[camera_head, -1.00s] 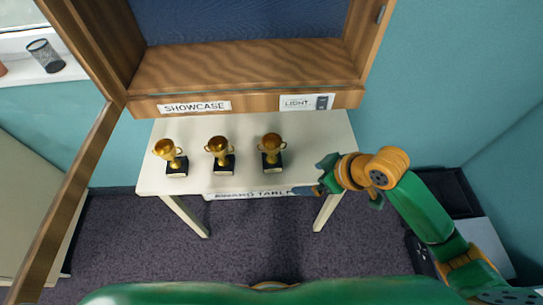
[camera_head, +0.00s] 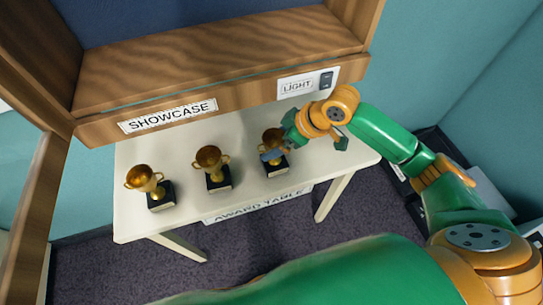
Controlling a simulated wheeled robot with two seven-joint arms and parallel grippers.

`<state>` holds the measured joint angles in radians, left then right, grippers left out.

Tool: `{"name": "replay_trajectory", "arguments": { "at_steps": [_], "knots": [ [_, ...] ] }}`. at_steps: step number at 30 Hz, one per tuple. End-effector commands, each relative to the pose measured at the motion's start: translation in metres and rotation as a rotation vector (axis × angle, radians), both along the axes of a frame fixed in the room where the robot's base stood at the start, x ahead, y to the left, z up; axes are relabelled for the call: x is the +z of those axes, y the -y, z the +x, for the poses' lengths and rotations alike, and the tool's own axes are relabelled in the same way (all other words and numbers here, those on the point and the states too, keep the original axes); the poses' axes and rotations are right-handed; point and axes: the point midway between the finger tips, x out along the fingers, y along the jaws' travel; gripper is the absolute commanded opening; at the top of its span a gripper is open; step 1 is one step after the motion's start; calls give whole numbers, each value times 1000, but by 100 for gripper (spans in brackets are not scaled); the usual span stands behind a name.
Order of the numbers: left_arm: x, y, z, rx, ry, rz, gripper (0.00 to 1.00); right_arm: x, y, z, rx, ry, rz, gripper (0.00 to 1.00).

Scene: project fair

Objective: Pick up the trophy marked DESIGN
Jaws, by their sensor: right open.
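Three gold trophy cups on black bases with pale front plates stand upright in a row on the white award table (camera_head: 135,218): a left trophy (camera_head: 146,180), a middle trophy (camera_head: 211,160) and a right trophy (camera_head: 272,138). The plate lettering is too small to read, so I cannot tell which is marked DESIGN. My right gripper (camera_head: 304,150) is open and empty at the right trophy. One finger with a bluish tip overlaps that trophy's lower part; I cannot tell whether it touches. The other finger is apart, to the right. My left gripper is not in view.
A wooden showcase (camera_head: 215,70) stands open behind and above the table, with a SHOWCASE label (camera_head: 168,116) and a LIGHT switch (camera_head: 326,80) on its front edge. Its open door frame (camera_head: 32,215) is at the left.

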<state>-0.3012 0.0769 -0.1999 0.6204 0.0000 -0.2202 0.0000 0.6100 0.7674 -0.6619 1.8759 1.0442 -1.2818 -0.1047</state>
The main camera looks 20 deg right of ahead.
Motion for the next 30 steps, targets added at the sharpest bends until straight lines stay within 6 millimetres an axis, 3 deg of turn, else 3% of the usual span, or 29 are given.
{"name": "replay_trajectory", "arguments": {
  "at_steps": [6, 14, 24, 25, 30],
  "knots": [
    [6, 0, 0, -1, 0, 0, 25, -32, -14, 16, -1, 0, 0, 100],
    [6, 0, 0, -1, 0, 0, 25, -36, -16, 17, 0, 2, -2, 97],
    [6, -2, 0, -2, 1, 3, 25, -36, -15, 17, 0, 2, -2, 6],
    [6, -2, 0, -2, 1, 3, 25, -36, -15, 17, 0, 2, -1, 0],
    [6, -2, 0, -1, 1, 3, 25, -35, -15, 18, 0, 3, 0, 0]
  ]
}}
